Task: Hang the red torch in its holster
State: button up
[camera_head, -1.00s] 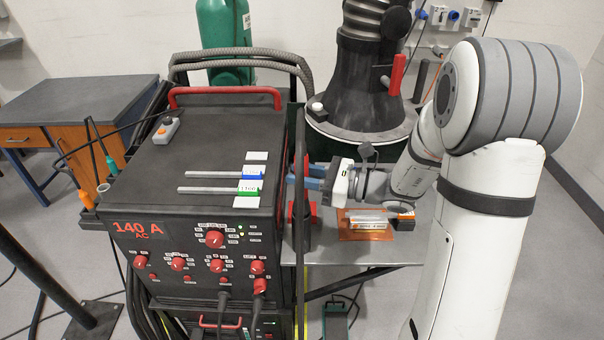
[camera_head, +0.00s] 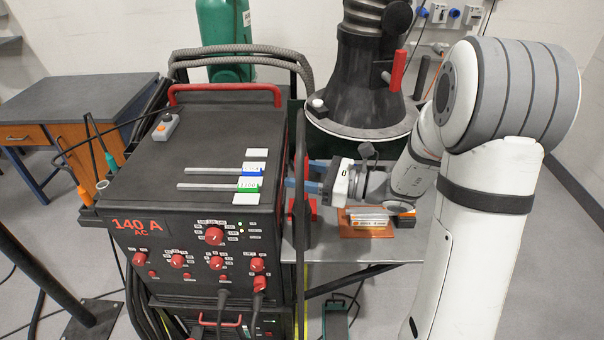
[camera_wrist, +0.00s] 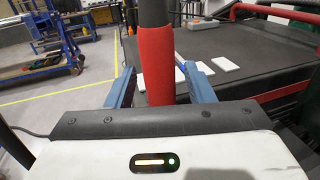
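An upright dark shaft with a red sleeve (camera_wrist: 155,70), which I take for the red torch, stands between my fingers in the wrist view. In the head view the dark upright (camera_head: 299,160) shows at the right edge of the welding machine. My gripper (camera_wrist: 159,75) has its blue fingers spread on both sides of the red sleeve, with a narrow gap showing at the right finger. It also shows in the head view (camera_head: 297,183). I cannot make out the holster or whether the torch's lower end sits in it.
The black welding machine (camera_head: 185,150) stands left of the gripper, with slide bars and labels on top. An orange-ended torch (camera_head: 84,197) and a green torch (camera_head: 111,165) hang on its left side. The grey shelf (camera_head: 345,250) carries a copper-coloured plate (camera_head: 368,232).

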jog(key=shift+o, duration=0.2)
jog(key=b+v, duration=0.2)
jog(key=v, duration=0.6)
jog(key=s+a+f+n+g+h, duration=0.1)
jog(key=s+n+g+h, duration=0.25)
jog(key=s+n, duration=0.3)
jog(key=s+a+f+n+g+h, duration=0.2)
jog(key=s+n+g+h, duration=0.1)
jog(key=s+n+h, duration=0.4)
jog(key=s+d+r+n+t+h, duration=0.2)
jog(key=s+d+n+t+h, duration=0.1)
jog(key=d+n+h, duration=0.3)
jog(key=d+n+t, duration=0.1)
jog(key=d+n, duration=0.1)
jog(key=shift+s+d+h, duration=0.25)
jog(key=shift+d+h, duration=0.1)
